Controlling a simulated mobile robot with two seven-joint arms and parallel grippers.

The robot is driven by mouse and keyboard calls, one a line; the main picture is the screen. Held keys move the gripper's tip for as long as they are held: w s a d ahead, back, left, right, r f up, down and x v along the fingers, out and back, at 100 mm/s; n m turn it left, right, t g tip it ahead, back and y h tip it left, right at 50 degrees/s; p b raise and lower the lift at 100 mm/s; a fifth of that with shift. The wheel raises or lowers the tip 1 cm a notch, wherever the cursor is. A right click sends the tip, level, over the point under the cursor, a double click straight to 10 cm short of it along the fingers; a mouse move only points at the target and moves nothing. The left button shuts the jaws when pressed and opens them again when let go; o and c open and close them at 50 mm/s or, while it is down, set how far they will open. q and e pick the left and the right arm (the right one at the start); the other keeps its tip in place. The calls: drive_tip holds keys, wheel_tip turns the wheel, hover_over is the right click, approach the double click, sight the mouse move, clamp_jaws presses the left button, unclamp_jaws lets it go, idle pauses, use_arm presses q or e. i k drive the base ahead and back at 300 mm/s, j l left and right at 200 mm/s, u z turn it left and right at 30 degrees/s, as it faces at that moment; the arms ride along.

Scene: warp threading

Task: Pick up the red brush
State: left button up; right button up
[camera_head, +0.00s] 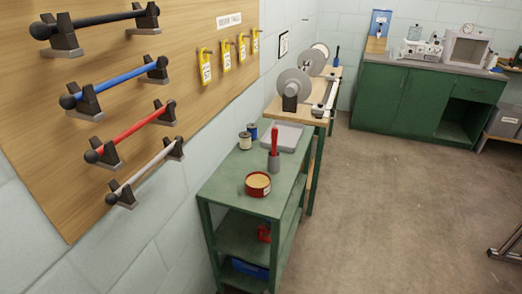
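Neither of my grippers is in view.
A grey tray (283,137) and two thread spools (245,141) stand behind the holder. A bench with large grey discs (293,84) adjoins the cart's far end. A wooden wall board (197,102) carries coloured rods at left. The floor at right is mostly clear.

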sight(275, 132)
drive_tip(key=u, duration=0.4)
drive_tip(key=l+u, duration=0.15)
drive_tip(key=u, duration=0.3)
drive_tip(key=l+u, duration=0.1)
drive_tip(key=u, duration=0.3)
drive_tip(key=l+u, duration=0.8)
drive_tip(key=k+l+u, duration=0.25)
drive_tip(key=l, duration=0.15)
drive_tip(key=k+l+u, duration=0.1)
drive_tip(key=l+u, duration=0.15)
drive_tip(key=l, duration=0.2)
drive_tip(key=k+l, duration=0.2)
drive_tip(key=l, duration=0.2)
drive_tip(key=k+l+u, duration=0.1)
drive_tip(key=l, duration=0.3)
drive_tip(key=k+l, duration=0.35)
drive_tip(key=k+l+u, duration=0.1)
drive_tip(key=l, duration=0.6)
drive_tip(key=i, duration=0.25)
